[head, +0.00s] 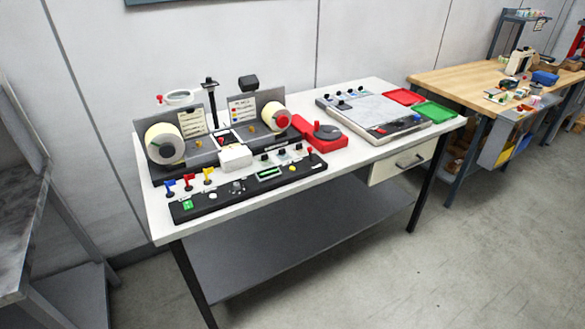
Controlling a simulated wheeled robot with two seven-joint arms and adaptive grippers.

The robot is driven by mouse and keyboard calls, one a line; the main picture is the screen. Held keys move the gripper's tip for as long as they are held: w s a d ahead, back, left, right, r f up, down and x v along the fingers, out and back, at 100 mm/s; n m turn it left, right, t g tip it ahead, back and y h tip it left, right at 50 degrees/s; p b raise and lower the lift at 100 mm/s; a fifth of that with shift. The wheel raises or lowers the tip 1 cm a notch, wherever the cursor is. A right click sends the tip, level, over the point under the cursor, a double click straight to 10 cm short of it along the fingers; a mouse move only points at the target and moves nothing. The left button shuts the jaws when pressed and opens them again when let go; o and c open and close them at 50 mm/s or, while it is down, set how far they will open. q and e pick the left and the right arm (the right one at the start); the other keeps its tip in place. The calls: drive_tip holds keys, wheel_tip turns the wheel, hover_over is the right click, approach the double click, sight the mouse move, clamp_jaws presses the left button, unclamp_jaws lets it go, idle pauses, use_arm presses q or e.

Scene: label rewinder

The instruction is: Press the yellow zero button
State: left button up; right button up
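A long black control panel (250,188) lies along the front of the white table. A small round yellow button (294,167) sits near its right end, right of a small green-lit display (270,174); any marking on the button is too small to read. A green button (187,205) is at the panel's left end, with a grey knob (237,187) between it and the display. Neither of my grippers is in view, and nothing touches the yellow button.
Blue, red and yellow levers (188,181) stand behind the panel's left part. Behind are the rewinder with two rolls (165,143) and a red dispenser (318,132). A flat grey unit (372,110) and red and green trays (435,111) lie right. Floor in front is clear.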

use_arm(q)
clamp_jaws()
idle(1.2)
